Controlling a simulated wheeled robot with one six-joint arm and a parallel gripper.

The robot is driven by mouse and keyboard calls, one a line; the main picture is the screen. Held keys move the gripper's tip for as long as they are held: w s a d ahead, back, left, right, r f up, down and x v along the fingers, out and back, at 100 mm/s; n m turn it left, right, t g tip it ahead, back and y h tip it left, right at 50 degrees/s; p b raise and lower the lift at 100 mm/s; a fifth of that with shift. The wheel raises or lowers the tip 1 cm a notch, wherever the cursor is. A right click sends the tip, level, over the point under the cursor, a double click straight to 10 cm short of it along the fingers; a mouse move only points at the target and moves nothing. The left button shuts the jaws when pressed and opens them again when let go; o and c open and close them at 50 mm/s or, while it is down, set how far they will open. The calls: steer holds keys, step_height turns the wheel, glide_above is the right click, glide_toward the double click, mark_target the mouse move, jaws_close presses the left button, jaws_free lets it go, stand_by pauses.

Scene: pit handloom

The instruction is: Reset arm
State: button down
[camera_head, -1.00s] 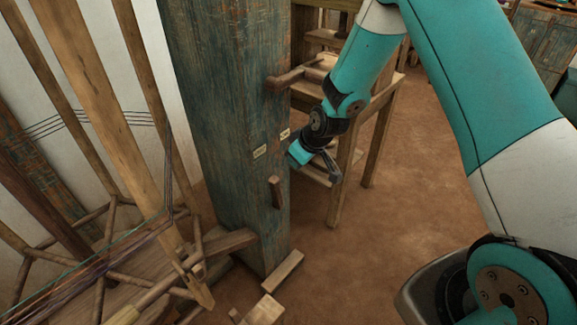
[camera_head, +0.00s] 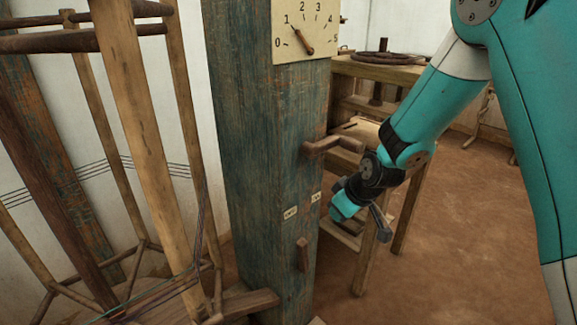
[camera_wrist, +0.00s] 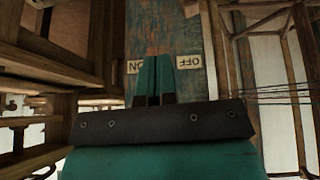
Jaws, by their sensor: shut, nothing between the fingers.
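My gripper (camera_head: 342,211) is in front of the right side of a worn blue-green wooden post (camera_head: 250,150). In the wrist view my gripper (camera_wrist: 155,62) has its two teal fingers together with nothing between them, pointing at the post (camera_wrist: 150,25). The fingertips lie between an ON label (camera_wrist: 135,67) and an OFF label (camera_wrist: 189,62), both upside down there. I cannot tell whether the tips touch the post. The arm is bent, coming down from the upper right.
The post carries a dial (camera_head: 305,30) marked 0 to 5, its pointer near 1, a wooden lever (camera_head: 332,146) and a lower peg (camera_head: 303,254). A wooden frame with poles (camera_head: 150,140) stands left. A wooden table (camera_head: 375,70) stands behind my gripper. Brown floor (camera_head: 470,230) is open at right.

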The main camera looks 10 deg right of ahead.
steer(key=s+a+r+g+y+p, duration=0.1)
steer(key=s+a+r+p, duration=0.35)
steer(key=r, duration=0.55)
steer(key=s+a+r+g+p, duration=0.2)
steer(key=s+a+r+p, duration=0.1)
steer(key=s+r, duration=0.6)
steer(key=s+a+r+g+p, duration=0.2)
steer(key=s+r, duration=0.7)
steer(key=s, duration=0.5)
steer(key=shift+a+r+n+y+p, duration=0.25)
steer(key=shift+a+n+y+p, duration=0.2)
steer(key=shift+p, duration=0.2)
